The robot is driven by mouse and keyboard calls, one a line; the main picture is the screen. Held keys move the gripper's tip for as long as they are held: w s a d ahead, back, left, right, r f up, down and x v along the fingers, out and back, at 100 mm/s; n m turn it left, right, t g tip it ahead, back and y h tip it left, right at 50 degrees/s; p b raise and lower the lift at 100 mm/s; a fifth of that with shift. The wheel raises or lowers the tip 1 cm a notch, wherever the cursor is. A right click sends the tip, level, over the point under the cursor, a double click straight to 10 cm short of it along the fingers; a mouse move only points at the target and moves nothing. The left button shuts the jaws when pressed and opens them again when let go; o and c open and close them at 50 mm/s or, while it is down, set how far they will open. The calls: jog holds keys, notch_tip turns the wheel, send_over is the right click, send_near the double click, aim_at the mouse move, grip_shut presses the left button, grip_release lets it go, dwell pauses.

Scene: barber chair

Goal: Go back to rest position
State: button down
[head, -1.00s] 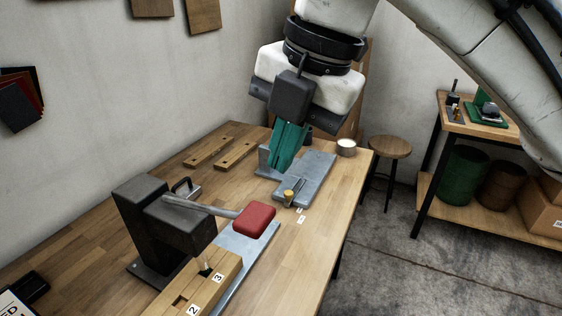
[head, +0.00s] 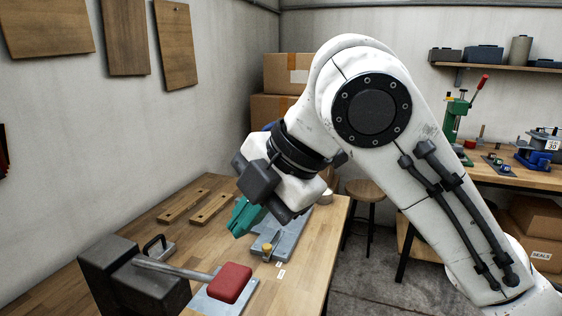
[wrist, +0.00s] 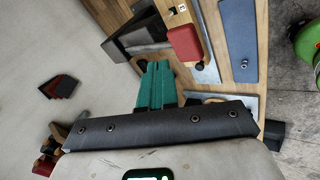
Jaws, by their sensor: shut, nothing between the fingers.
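My gripper (head: 240,217) has teal fingers that are shut with nothing between them. In the wrist view the teal fingers (wrist: 156,85) lie close together and point toward the bench. My white arm reaches in from the lower right and hides part of the fixture.
A dark press (head: 135,275) with a red lever pad (head: 231,283) stands at the bench's near end. A stool (head: 365,191) stands beyond the bench. Cardboard boxes (head: 285,72) stack behind. A side bench (head: 510,172) is at right.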

jog(key=w+d+f+m+t+y, duration=0.2)
jog(key=f+m, duration=0.3)
jog(key=f, duration=0.1)
jog(key=w+d+f+m+t+y, duration=0.1)
jog(key=d+f+m, duration=0.2)
jog(key=f+m, duration=0.25)
jog(key=s+d+f+m+t+h, duration=0.1)
jog(key=s+d+f+m+h, duration=0.1)
jog(key=d+f+m, duration=0.45)
jog(key=s+d+f+m+t+h, duration=0.1)
jog(key=s+d+f+m, duration=0.25)
jog(key=f, duration=0.65)
jog(key=s+d+f+m+g+h, duration=0.2)
jog(key=s+d+f+m+h, duration=0.55)
jog(key=s+d+f, duration=0.65)
jog(key=s+d+f+g, duration=0.1)
jog(key=s+f+g, duration=0.1)
jog(key=s, duration=0.3)
jog(key=s+d+f+m+g, duration=0.1)
jog(key=s+d+f, duration=0.1)
jog(key=s, duration=0.4)
jog(key=shift+s+d+g+y, duration=0.15)
jog(key=shift+s+g+y, duration=0.1)
jog(key=shift+g+y, duration=0.2)
